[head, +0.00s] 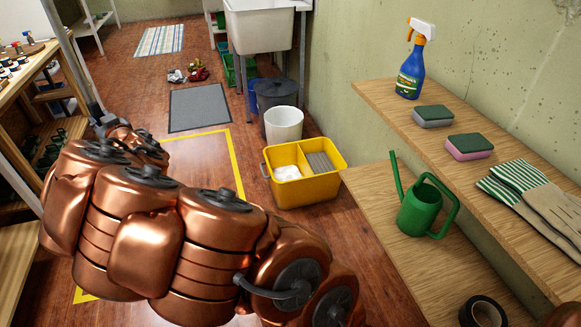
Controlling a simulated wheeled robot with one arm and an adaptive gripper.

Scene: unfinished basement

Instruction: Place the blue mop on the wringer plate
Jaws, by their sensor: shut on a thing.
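The yellow mop bucket (303,193) stands on the floor by the wall, right of the picture's middle. The grey ribbed wringer plate (320,162) fills its right side, with nothing on it. The left compartment holds something white (287,173). My gripper (98,113) is at the upper left, partly hidden behind my copper arm, well left of the bucket. A pale pole (68,50) rises from it to the top edge, apparently the blue mop's handle. The mop's blue head is not visible.
A wooden bench and shelf on the right hold a green watering can (419,207), black tape (482,312), a spray bottle (411,72), sponges (434,116) and gloves (540,196). A white bucket (284,124) stands behind the yellow one. Floor left of the bucket is clear.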

